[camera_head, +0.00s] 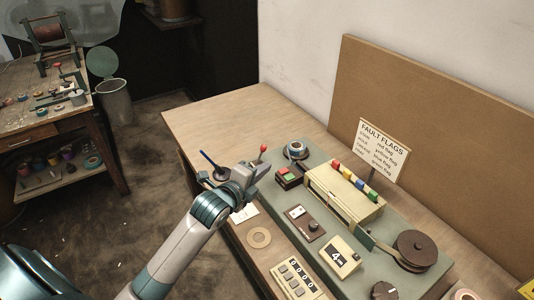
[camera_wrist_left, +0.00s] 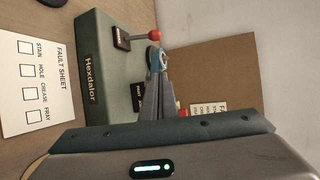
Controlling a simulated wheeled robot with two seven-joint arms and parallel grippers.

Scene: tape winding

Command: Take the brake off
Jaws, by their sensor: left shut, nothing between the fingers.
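A lever with a red knob (camera_head: 263,149) stands at the far left end of the grey-green machine (camera_head: 335,226); it looks like the brake lever, though I see no label for it. In the left wrist view the red knob (camera_wrist_left: 156,35) tops a rod from a dark base (camera_wrist_left: 120,38). My left gripper (camera_head: 256,168) is shut and empty over the machine's left end, close to the lever. In the left wrist view the closed fingers (camera_wrist_left: 158,65) point toward the knob's side, apparently not gripping it. The lever's foot is hidden in the head view. My right gripper is out of view.
A tape reel (camera_head: 296,149), a green-and-red switch box (camera_head: 289,175), a cream box with coloured flags (camera_head: 345,190) and a brown reel (camera_head: 417,248) crowd the machine. The FAULT FLAGS sign (camera_head: 383,150) stands behind. The bench's back left (camera_head: 215,115) is clear.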

